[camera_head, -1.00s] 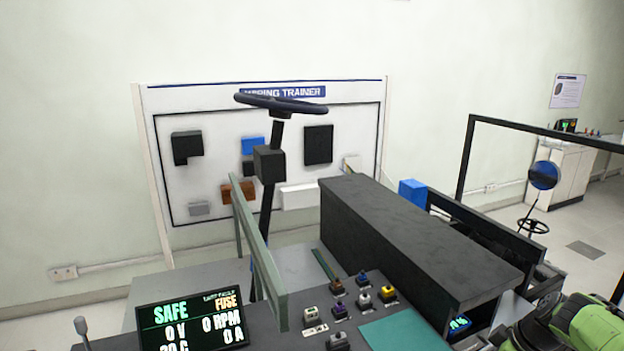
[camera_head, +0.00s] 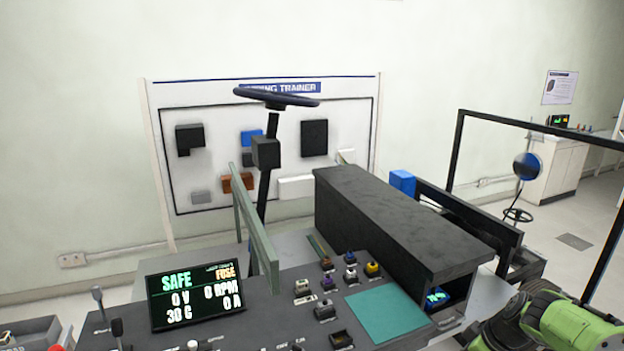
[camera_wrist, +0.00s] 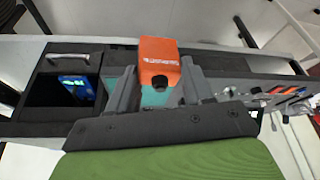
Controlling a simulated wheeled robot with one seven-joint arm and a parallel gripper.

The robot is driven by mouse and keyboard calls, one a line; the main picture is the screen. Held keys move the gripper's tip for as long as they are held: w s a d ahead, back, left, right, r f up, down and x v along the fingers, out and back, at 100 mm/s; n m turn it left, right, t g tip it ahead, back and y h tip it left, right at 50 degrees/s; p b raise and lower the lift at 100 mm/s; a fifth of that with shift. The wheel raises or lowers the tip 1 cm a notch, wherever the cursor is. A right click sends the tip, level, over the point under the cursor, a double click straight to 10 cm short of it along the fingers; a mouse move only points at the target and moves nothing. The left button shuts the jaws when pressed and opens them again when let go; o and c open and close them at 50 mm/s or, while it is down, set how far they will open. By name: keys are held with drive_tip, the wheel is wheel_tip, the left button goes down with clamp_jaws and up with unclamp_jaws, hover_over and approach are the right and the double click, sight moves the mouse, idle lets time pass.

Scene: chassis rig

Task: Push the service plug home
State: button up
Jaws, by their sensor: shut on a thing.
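The orange service plug (camera_wrist: 160,65), with a label too small to read and a dark round spot on its near face, is between the two grey fingers of my gripper (camera_wrist: 158,88) in the wrist view. The fingers are shut on its sides. It appears over the console by a teal mat (camera_wrist: 110,82). What lies under the plug is hidden, and I cannot tell whether it touches a socket. In the head view my green arm is at the lower right; the plug and fingers are out of sight there.
The console holds a screen (camera_head: 195,294) reading SAFE and FUSE, several small coloured switches (camera_head: 350,273) and a teal mat (camera_head: 385,315). A long black box (camera_head: 400,215) and a steering wheel (camera_head: 276,98) rise above it. Several tools (camera_wrist: 285,100) lie right in the wrist view.

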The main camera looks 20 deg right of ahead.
drive_tip(key=w+a+f+m, duration=0.1)
drive_tip(key=w+a+f, duration=0.2)
drive_tip(key=a, duration=0.7)
drive_tip(key=w+a+f+m+h, duration=0.1)
drive_tip(key=w+a+f+m, duration=0.1)
drive_tip(key=a, duration=0.9)
drive_tip(key=w+a+f+m, duration=0.1)
drive_tip(key=w+a+f, duration=0.3)
drive_tip(key=a, duration=0.6)
drive_tip(key=shift+a+m+t+h, duration=0.3)
drive_tip(key=shift+m+h, duration=0.1)
